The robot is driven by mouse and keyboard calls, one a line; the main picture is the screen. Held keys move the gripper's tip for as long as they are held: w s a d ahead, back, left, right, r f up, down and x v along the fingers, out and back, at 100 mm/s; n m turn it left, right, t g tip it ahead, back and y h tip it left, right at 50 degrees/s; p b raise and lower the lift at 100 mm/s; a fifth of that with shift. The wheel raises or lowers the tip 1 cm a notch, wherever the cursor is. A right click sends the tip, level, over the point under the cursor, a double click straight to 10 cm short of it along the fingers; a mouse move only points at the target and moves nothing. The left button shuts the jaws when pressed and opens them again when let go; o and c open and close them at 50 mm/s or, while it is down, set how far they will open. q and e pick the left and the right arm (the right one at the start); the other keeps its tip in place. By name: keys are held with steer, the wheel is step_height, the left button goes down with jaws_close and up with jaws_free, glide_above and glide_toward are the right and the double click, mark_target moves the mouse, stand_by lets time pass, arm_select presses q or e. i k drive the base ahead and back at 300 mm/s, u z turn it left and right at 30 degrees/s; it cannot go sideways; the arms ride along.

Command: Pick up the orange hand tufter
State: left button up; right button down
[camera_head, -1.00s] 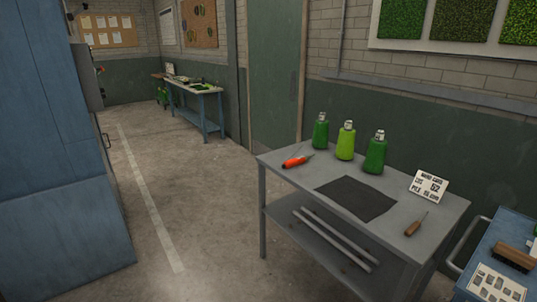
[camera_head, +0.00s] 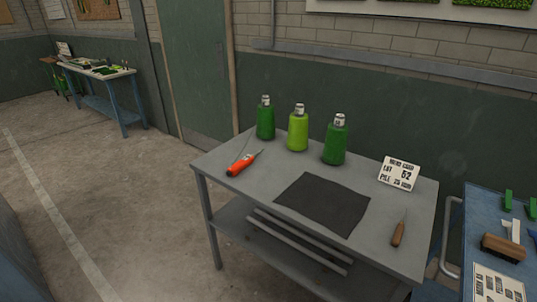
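The orange hand tufter (camera_head: 242,163) lies on the left part of a grey table (camera_head: 215,182), near its left edge. Its orange body points toward the front left and its thin metal tip toward the back right. A green bottle stands just behind it. Neither of my grippers shows in the head view, so I cannot see their state. Nothing covers the tufter.
Three green bottles (camera_head: 298,131) stand along the table's back. A dark mat (camera_head: 322,204), a wooden-handled awl (camera_head: 398,233) and a white card (camera_head: 399,173) share the top. A blue cart (camera_head: 475,215) stands close at right. Floor (camera_head: 120,205) at left is clear.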

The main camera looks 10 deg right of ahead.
mark_target(237, 167)
steer(key=z, duration=0.55)
steer(key=i, duration=0.9)
steer(key=z, duration=0.5)
